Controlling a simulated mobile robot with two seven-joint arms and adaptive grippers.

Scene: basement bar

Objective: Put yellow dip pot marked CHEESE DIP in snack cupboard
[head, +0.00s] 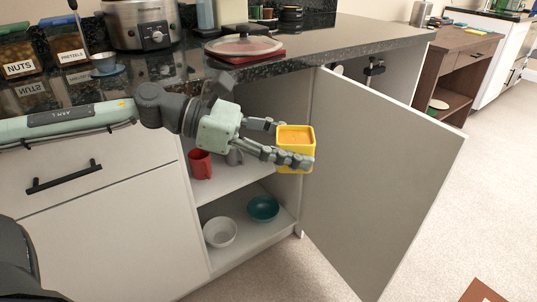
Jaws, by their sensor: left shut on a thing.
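My left gripper (279,143) reaches in from the left and is shut on a yellow square pot (296,137) with an orange top surface. The pot is held roughly upright, in front of an open cupboard (256,188) under the dark counter. No label can be read on the pot from here; the fingers cover part of its front. The cupboard door (385,165) stands wide open to the right, behind and beside the pot. My right gripper is not in view.
A red mug (200,164) and a grey mug (235,157) stand on the cupboard's upper shelf. A white bowl (220,232) and a teal bowl (263,208) sit on its bottom.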

